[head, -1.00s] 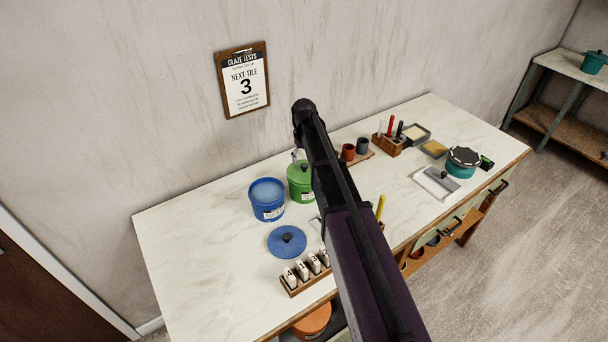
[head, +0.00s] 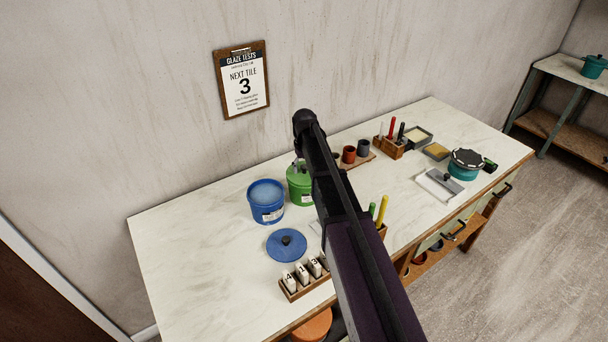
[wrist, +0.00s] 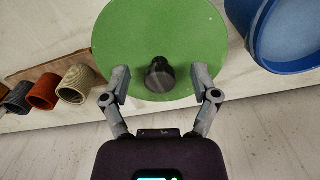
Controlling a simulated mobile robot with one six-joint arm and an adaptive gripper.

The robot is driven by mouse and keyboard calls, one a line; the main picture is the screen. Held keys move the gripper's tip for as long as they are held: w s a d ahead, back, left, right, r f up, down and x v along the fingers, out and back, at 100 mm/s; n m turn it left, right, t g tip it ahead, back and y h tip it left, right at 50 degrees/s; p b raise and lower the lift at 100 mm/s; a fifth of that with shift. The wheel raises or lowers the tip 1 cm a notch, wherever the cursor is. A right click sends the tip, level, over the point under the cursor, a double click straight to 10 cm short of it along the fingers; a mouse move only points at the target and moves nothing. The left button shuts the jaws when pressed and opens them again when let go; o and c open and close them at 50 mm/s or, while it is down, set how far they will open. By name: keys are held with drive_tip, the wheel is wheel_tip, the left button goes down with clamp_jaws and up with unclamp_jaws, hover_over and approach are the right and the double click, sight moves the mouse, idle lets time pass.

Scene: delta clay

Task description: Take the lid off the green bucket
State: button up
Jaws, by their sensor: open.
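The green bucket (head: 301,191) stands on the worktable, partly hidden behind my arm in the head view. Its round green lid (wrist: 125,45) with a dark knob (wrist: 159,76) fills the upper middle of the wrist view. The lid is on the bucket. My gripper (wrist: 159,82) is open, with one finger on each side of the knob and gaps on both sides. In the head view a fingertip shows near the lid, and the rest of my gripper is hidden by my arm.
An open blue bucket (head: 266,203) stands close to the left of the green one. Its blue lid (head: 286,245) lies in front. A rack of numbered tiles (head: 304,276) is at the front edge. Small cups (head: 349,154) stand to the right. The table's left part is clear.

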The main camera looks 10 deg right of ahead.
sight(305, 166)
clamp_jaws()
idle(0.3)
drive_tip(key=shift+r, duration=0.2)
wheel_tip(305, 166, up, 4)
drive_tip(key=p, duration=0.4)
drive_tip(key=shift+f, duration=0.1)
drive_tip(key=s+p, duration=0.1)
drive_tip(key=s, duration=1.5)
drive_tip(key=shift+a+r, duration=0.4)
drive_tip(key=shift+a, duration=0.05)
